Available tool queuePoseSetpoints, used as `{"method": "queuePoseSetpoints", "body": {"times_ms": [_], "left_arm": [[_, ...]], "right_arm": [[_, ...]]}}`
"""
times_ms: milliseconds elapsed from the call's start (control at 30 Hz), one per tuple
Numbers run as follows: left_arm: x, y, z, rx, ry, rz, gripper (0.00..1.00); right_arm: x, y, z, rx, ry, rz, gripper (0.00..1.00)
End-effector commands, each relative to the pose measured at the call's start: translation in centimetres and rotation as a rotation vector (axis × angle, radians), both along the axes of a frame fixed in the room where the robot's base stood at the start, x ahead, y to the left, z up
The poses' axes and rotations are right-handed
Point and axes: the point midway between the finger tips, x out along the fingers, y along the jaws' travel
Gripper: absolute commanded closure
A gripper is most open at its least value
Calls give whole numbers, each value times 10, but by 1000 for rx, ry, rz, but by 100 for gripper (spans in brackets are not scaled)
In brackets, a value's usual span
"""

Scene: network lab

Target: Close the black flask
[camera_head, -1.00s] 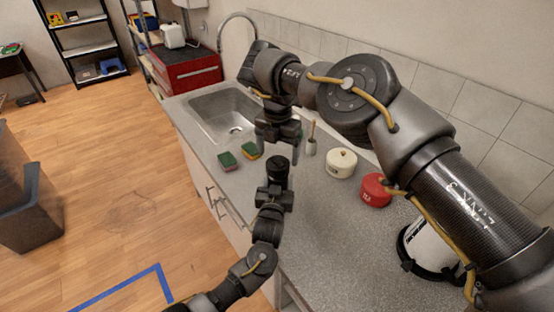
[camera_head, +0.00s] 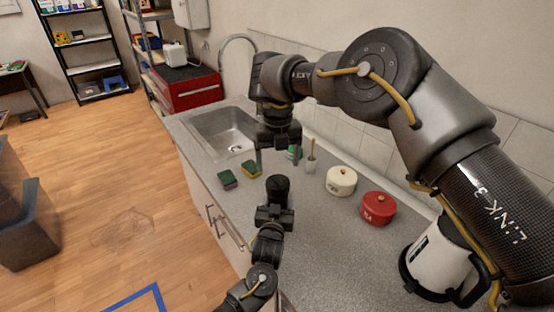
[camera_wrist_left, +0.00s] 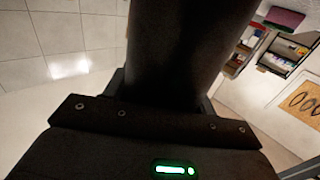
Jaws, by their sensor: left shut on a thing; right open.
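The black flask (camera_head: 277,187) is upright in my left gripper (camera_head: 276,206), which is shut on it at the front edge of the counter. In the left wrist view the flask (camera_wrist_left: 188,45) is a large dark cylinder filling the upper middle; its top is out of that view. My right gripper (camera_head: 277,160) points down, open, above and beyond the flask in the head view. I see nothing between its fingers. I cannot tell whether the flask has a lid on.
On the grey counter (camera_head: 325,235) stand a cream canister (camera_head: 341,182), a red canister (camera_head: 378,210) and a white kettle-like vessel (camera_head: 437,262). Two sponges (camera_head: 228,180) (camera_head: 251,168) lie near the sink (camera_head: 225,132). A brush (camera_head: 311,155) and a green item (camera_head: 294,153) are near my right gripper.

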Motion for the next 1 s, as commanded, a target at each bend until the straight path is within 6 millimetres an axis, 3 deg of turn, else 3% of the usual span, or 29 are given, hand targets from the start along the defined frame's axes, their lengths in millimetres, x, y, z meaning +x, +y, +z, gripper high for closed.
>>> {"method": "queuePoseSetpoints", "body": {"times_ms": [367, 733, 1000], "left_arm": [[0, 0, 1, -1, -2, 0, 100], [0, 0, 1, -1, -2, 0, 100], [0, 0, 1, -1, -2, 0, 100]], "right_arm": [[0, 0, -6, 0, 1, -3, 21], [-1, 0, -59, 0, 2, -4, 21], [0, 0, -78, 0, 0, -4, 21]]}}
